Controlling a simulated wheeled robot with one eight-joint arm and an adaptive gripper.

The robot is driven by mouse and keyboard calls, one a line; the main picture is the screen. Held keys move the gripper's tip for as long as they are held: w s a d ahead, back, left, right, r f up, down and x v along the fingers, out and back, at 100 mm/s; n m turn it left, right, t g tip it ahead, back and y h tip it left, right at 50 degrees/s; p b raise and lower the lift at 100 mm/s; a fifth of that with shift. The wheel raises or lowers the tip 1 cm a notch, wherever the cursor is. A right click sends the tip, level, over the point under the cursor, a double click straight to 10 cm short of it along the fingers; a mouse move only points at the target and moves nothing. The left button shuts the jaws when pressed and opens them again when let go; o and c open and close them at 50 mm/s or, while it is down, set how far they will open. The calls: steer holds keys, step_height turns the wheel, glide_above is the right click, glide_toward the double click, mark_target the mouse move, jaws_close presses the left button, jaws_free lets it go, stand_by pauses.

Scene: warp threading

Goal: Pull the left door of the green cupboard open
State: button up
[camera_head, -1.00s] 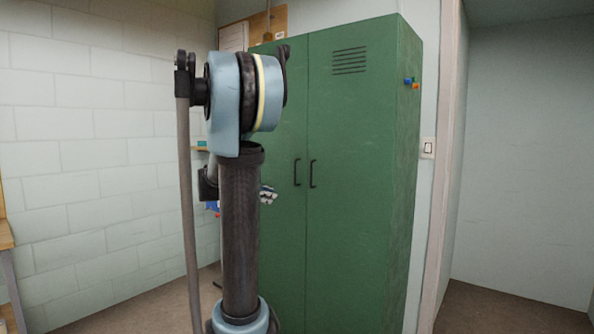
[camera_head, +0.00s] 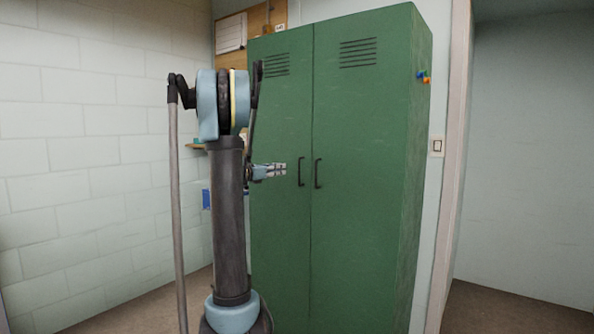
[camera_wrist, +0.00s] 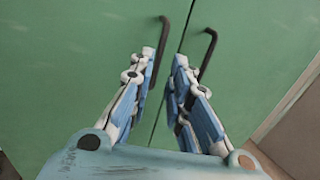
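The green cupboard (camera_head: 365,230) stands against the back wall with both doors shut. Its left door (camera_head: 282,240) has a dark vertical handle (camera_head: 300,172) near the middle seam. My gripper (camera_head: 284,171) is at handle height, just left of this handle in the head view. In the wrist view, my gripper (camera_wrist: 164,57) is open, with its two fingers apart. The left door's handle (camera_wrist: 162,35) shows beside the left fingertip, in the gap between the fingers as pictured. I cannot tell whether they touch. The right door's handle (camera_wrist: 209,45) is beyond the right finger.
Small coloured pieces (camera_head: 424,77) are on the cupboard's right side. A light switch (camera_head: 437,146) is on the wall to the right. A notice board (camera_head: 262,20) and a small shelf (camera_head: 196,146) are behind my arm. The floor at lower left (camera_head: 125,310) looks clear.

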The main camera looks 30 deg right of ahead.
glide_above(299, 182)
steer(key=shift+w+d, duration=0.2)
steer(key=shift+w, duration=0.15)
jaws_close()
